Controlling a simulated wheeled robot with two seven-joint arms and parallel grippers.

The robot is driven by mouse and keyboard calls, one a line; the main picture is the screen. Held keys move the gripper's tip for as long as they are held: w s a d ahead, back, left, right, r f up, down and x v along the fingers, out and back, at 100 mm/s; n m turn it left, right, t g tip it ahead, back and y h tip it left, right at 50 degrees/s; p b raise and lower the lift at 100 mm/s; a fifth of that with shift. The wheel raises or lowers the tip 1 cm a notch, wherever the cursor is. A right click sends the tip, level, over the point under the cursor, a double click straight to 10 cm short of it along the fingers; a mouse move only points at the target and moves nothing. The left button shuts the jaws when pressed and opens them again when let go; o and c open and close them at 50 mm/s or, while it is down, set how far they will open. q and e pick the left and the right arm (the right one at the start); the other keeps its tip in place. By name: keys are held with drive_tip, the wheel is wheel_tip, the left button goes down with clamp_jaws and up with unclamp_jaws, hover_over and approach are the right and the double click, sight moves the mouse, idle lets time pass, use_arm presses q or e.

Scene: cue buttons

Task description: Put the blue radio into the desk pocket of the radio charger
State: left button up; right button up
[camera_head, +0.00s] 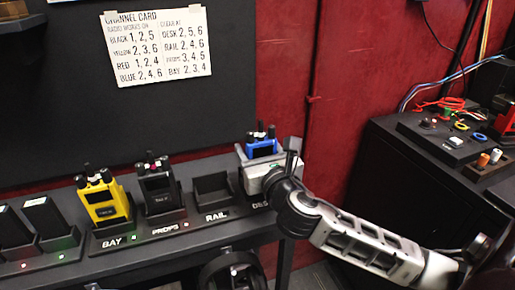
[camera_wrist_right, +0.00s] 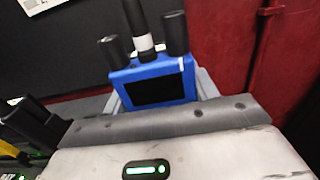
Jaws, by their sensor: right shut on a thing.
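The blue radio (camera_head: 262,149) is at the right end of the radio charger (camera_head: 150,250), upright behind my right gripper (camera_head: 264,168). In the right wrist view the blue radio (camera_wrist_right: 154,84) shows its dark screen, antenna and knobs, and my right gripper is shut on it. The desk pocket, above the partly covered "DESK" label (camera_head: 259,205), is mostly hidden by the gripper. I cannot tell how deep the radio sits in it. My left gripper is not in view.
A yellow radio (camera_head: 105,203) stands in the bay pocket and a black radio (camera_head: 158,190) in the props pocket. The rail pocket (camera_head: 212,190) is empty. A channel card (camera_head: 158,47) hangs on the wall. A dark cabinet with cables (camera_head: 430,150) stands at right.

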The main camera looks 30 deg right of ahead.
drive_tip(key=shift+f+b, duration=0.6)
drive_tip(key=shift+f, duration=0.4)
drive_tip(key=o, duration=1.2)
drive_tip(key=shift+c, duration=0.2)
drive_tip(key=shift+f, duration=0.1)
